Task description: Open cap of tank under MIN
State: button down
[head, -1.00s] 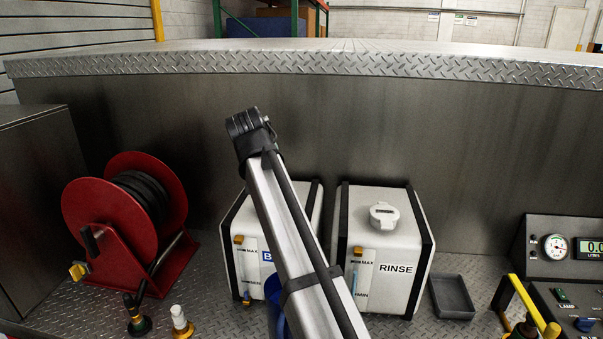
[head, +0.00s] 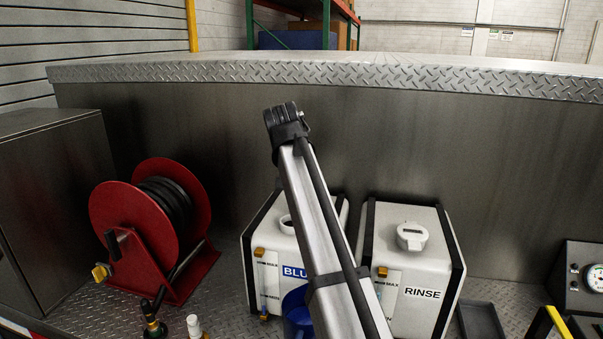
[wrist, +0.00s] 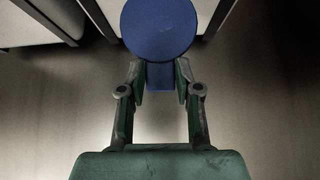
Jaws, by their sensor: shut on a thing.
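Two white tanks with black edges stand side by side. The left tank (head: 263,229), labelled "BLU…", has a dark open filler hole (head: 287,224) with no cap on it. The right tank (head: 425,313), labelled RINSE, has a white cap (head: 411,237) seated on top. Each has a sight gauge at its front; the levels are too small or hidden to read. My gripper (wrist: 160,82) is shut on the handle block of a blue jug (wrist: 160,28). The jug also shows in the head view (head: 296,314), before the left tank, partly behind my arm.
A red hose reel (head: 150,230) stands left of the tanks. A shallow dark tray (head: 480,322) lies right of the RINSE tank, with a gauge panel (head: 578,280) beyond it. A steel wall (head: 400,145) rises behind.

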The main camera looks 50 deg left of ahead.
jog(key=shift+d+f, duration=0.1)
jog(key=shift+f, duration=0.25)
jog(key=c, duration=0.8)
grip_release()
jog(key=shift+w, duration=0.1)
jog(key=shift+w+f, duration=0.1)
jog(key=shift+w, duration=0.05)
jog(key=shift+r, duration=0.25)
jog(key=shift+s+r, duration=0.25)
jog(key=shift+s, duration=0.05)
jog(key=v, duration=1.1)
